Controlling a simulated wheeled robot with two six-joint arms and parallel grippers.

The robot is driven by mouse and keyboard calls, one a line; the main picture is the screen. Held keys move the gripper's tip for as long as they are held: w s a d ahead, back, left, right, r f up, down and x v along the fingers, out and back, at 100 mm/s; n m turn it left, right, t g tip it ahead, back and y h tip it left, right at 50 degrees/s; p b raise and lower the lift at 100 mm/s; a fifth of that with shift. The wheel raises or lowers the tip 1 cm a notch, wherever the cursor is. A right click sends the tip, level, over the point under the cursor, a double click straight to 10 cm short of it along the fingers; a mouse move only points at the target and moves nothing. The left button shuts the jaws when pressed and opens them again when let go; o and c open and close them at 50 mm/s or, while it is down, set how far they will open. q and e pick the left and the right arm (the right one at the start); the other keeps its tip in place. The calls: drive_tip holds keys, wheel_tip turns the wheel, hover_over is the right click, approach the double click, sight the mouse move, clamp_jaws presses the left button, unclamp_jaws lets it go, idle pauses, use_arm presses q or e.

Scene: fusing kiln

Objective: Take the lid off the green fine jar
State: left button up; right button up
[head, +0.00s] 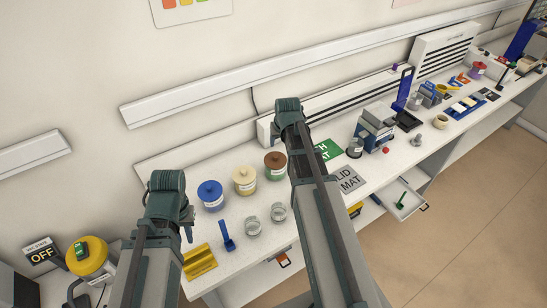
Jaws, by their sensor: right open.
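I cannot make out a green jar in the head view. Three lidded jars stand in a row on the bench: one with a blue lid (210,195), one with a cream lid (244,180) and one with a brown lid (275,165). My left gripper (188,230) is mostly hidden by its own arm, left of the blue-lidded jar; its fingers do not show clearly. My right gripper (277,130) is largely behind its own arm, beyond the brown-lidded jar. It is open, and I see nothing held.
Two open glass jars (252,227) (279,212) stand in front of the lidded jars, near a blue tool (227,236) and a yellow holder (200,262). A grey lid mat (348,179) and a green mat (328,149) lie right of my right arm. An open drawer (410,205) juts from the bench.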

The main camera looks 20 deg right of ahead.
drive_tip(key=b, duration=0.8)
hover_over(275, 156)
drive_tip(key=s, duration=0.3)
wheel_tip(275, 156, down, 8)
drive_tip(key=shift+w+d+f, duration=0.1)
drive_tip(key=shift+w+d, duration=0.05)
drive_tip(key=b+x, duration=0.4)
drive_tip(key=x, duration=0.1)
drive_tip(key=shift+w+a+b, duration=0.15)
drive_tip(key=shift+a+b, duration=0.2)
drive_tip(key=shift+b, duration=0.05)
clamp_jaws()
